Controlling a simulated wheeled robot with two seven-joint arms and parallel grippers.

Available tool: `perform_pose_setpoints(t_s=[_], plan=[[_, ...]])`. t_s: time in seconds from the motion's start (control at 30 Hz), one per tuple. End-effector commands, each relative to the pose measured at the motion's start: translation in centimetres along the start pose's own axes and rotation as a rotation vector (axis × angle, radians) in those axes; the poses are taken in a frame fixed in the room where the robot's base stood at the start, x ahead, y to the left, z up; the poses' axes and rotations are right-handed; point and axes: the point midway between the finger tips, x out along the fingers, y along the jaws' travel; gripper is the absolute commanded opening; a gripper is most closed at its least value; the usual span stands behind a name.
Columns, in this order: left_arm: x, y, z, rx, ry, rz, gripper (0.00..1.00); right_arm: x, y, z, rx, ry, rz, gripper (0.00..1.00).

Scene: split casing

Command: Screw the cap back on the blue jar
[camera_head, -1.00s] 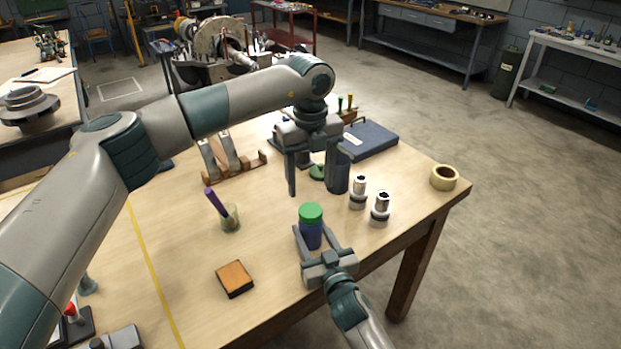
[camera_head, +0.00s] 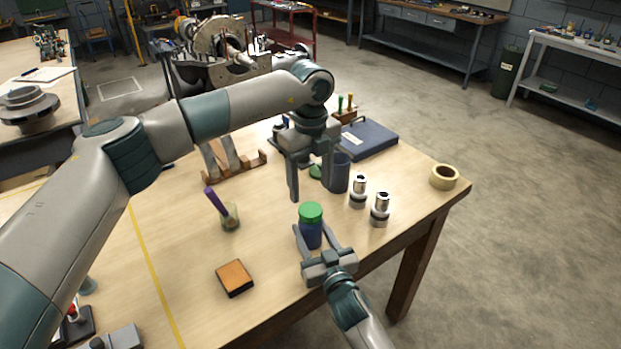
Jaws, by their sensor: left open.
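The blue jar (camera_head: 311,237) stands upright near the table's front edge, with a green cap (camera_head: 311,211) on its top. How far the cap is threaded cannot be told. My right gripper (camera_head: 312,232) reaches in from the front, with one finger on each side of the jar, closed against it. My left gripper (camera_head: 310,186) hangs fingers down above the table, behind and above the cap. It is open and empty, apart from the cap. A small green object (camera_head: 316,171) shows partly behind the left gripper's fingers.
A dark cup (camera_head: 339,176) stands close to the right of my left gripper. Two metal fittings (camera_head: 358,192) (camera_head: 380,210) and a tape roll (camera_head: 444,177) are to the right. A brush holder (camera_head: 230,216) and an orange-topped block (camera_head: 235,278) are left of the jar.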

Motion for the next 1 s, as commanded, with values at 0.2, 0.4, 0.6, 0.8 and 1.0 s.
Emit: perform_pose_setpoints(t_s=[0.2,0.4,0.6,0.8,1.0], plan=[[2.8,0.1,0.0,-0.001,0.002,0.002,0.60,0.0,0.0,0.1,0.000,-0.002,0.000,0.00],[5.2,0.1,0.0,-0.001,0.002,0.002,0.60,0.0,0.0,0.1,0.000,-0.002,0.000,0.00],[6.5,0.1,0.0,-0.001,0.001,0.002,0.60,0.0,0.0,0.1,0.000,-0.002,0.000,0.00],[6.7,0.1,0.0,0.000,0.000,0.001,0.60,0.0,0.0,0.1,0.000,-0.002,0.000,0.00],[6.6,0.1,0.0,0.000,0.001,0.001,0.41,0.0,0.0,0.1,0.000,-0.002,0.000,0.00]])
